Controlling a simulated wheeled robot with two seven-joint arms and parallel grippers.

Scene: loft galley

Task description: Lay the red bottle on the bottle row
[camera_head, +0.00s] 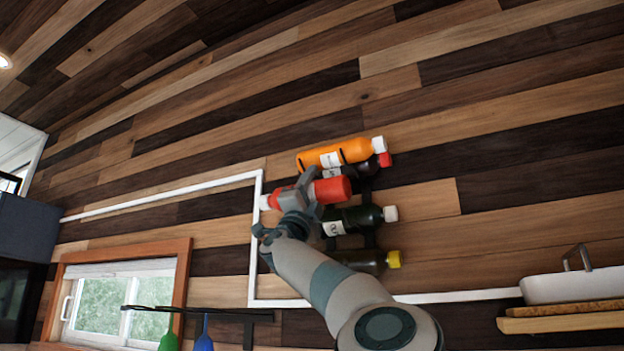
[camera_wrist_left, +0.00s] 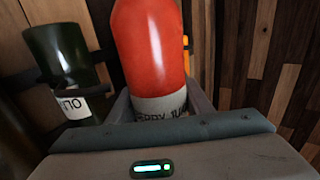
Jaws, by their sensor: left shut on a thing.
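The red bottle (camera_head: 334,190) is held across my left gripper (camera_head: 302,196), with its pale cap end to the left and its red base to the right. The left wrist view shows the red bottle (camera_wrist_left: 150,45) between the fingers, its white label partly readable. The bottle row, a dark wall rack (camera_head: 369,236), holds several bottles lying sideways with caps to the right. The red bottle appears in front of the row, between the dark bottle with the red cap (camera_head: 368,167) and the green bottle (camera_head: 360,218). I cannot tell if it touches the rack. My right gripper is out of view.
An orange bottle (camera_head: 335,155) lies at the top of the row, and a dark bottle with a yellow cap (camera_head: 370,261) at the bottom. The green bottle (camera_wrist_left: 62,60) is close beside the red one in the left wrist view. A white container (camera_head: 572,286) stands on a wooden shelf at right.

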